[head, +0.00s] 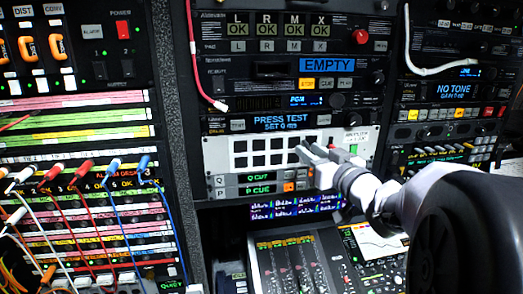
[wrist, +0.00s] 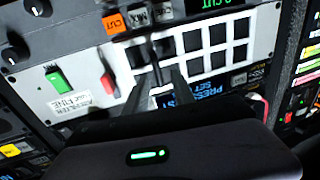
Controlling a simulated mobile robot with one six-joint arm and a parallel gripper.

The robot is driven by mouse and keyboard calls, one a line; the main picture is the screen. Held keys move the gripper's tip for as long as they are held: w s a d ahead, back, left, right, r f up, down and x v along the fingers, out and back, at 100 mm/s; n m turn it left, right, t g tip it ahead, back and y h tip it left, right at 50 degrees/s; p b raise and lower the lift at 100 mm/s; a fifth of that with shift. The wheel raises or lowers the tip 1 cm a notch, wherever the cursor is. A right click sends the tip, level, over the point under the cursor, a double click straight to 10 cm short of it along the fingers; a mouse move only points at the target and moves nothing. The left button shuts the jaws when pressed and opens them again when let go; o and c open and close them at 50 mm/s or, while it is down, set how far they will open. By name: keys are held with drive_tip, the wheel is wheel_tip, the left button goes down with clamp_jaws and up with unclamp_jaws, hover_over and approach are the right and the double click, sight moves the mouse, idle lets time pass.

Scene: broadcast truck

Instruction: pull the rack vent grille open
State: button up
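A white rack panel (head: 239,146) with two rows of dark square cells sits mid-rack in the head view. It looks like the grille, but I cannot tell whether the cells are openings or keys. It appears flush with the rack. In the wrist view the panel (wrist: 214,63) shows upside down. My gripper (head: 305,149) is at the panel's right part, in front of the cells. A thin dark upright bar (wrist: 153,55) lies near the fingertips; contact is unclear.
A red switch (wrist: 107,82) and a green switch (wrist: 58,77) are beside the fingers. Patch cables (head: 110,170) hang at the left, and a red cable (head: 192,55) hangs above. A fader desk (head: 290,262) juts out below.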

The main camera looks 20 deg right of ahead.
clamp_jaws()
idle(1.3)
